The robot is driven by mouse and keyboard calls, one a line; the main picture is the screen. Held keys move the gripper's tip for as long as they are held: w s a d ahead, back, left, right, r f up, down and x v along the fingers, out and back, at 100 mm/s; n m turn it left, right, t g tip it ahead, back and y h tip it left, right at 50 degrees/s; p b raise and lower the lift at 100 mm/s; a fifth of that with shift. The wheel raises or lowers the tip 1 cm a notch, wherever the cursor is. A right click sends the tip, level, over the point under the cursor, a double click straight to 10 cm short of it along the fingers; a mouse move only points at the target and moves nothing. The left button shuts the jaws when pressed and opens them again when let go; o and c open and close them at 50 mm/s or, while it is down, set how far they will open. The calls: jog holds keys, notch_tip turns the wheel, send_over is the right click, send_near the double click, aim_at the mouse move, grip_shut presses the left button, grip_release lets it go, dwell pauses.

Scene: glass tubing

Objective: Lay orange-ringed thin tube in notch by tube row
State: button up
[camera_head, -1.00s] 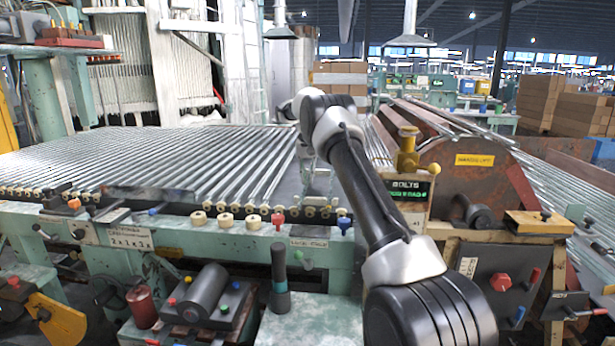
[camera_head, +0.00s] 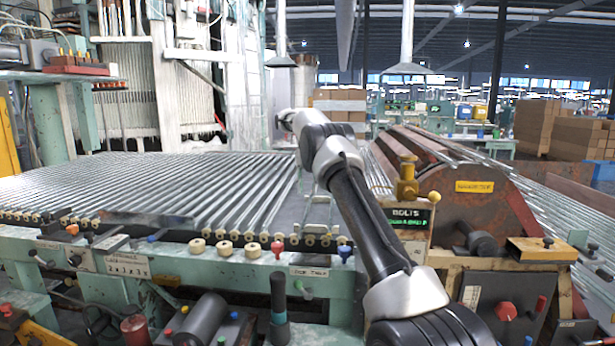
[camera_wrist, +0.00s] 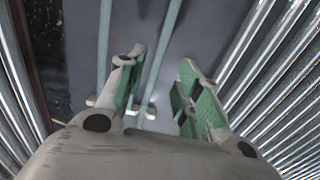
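My gripper (camera_wrist: 160,92) is open in the wrist view, with green pads on both fingers. A thin, pale tube (camera_wrist: 167,38) runs lengthwise through the gap between the fingers; I cannot tell whether the pads touch it. A second thin tube (camera_wrist: 105,45) lies left of the left finger. No orange ring is visible on either. Small pale supports (camera_wrist: 150,112) show near the tubes' lower ends; their notches are too small to tell. The tube row (camera_head: 215,185) fills the bed in the head view and shows at right in the wrist view (camera_wrist: 270,75). My arm hides the gripper in the head view.
A dark, bare strip (camera_wrist: 215,25) lies between the thin tubes and the row. A brass post with a yellow knob (camera_head: 407,175) and a rusty drum housing (camera_head: 465,205) stand to the right of my arm. Cream rollers (camera_head: 225,248) line the bed's front edge.

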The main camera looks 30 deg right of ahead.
jog(key=s+a+r+n, duration=0.1)
jog(key=s+r, duration=0.1)
jog(key=r, duration=0.5)
jog(key=s+a+r, duration=0.2)
jog(key=r, duration=0.5)
jog(key=s+a+r+n+t, duration=0.1)
jog(key=s+a+r, duration=0.15)
jog(key=s, duration=0.45)
jog(key=s+a+r+n+t, duration=0.1)
jog(key=s+a+r, duration=0.15)
jog(key=s, duration=0.35)
jog(key=s+a+r+n, duration=0.1)
jog(key=s+a+r, duration=0.1)
jog(key=s+r, duration=0.35)
jog(key=s+a+f+n, duration=0.1)
jog(key=s+f, duration=0.4)
jog(key=s, duration=0.5)
jog(key=s+a+f+n+t, duration=0.1)
jog(key=s+f, duration=0.5)
jog(key=s, duration=0.4)
jog(key=s+a+f+t, duration=0.1)
jog(key=s+f, duration=0.5)
jog(key=s, duration=0.4)
jog(key=shift+a+f+n, duration=0.15)
jog(key=shift+a+n, duration=0.05)
jog(key=shift+n, duration=0.2)
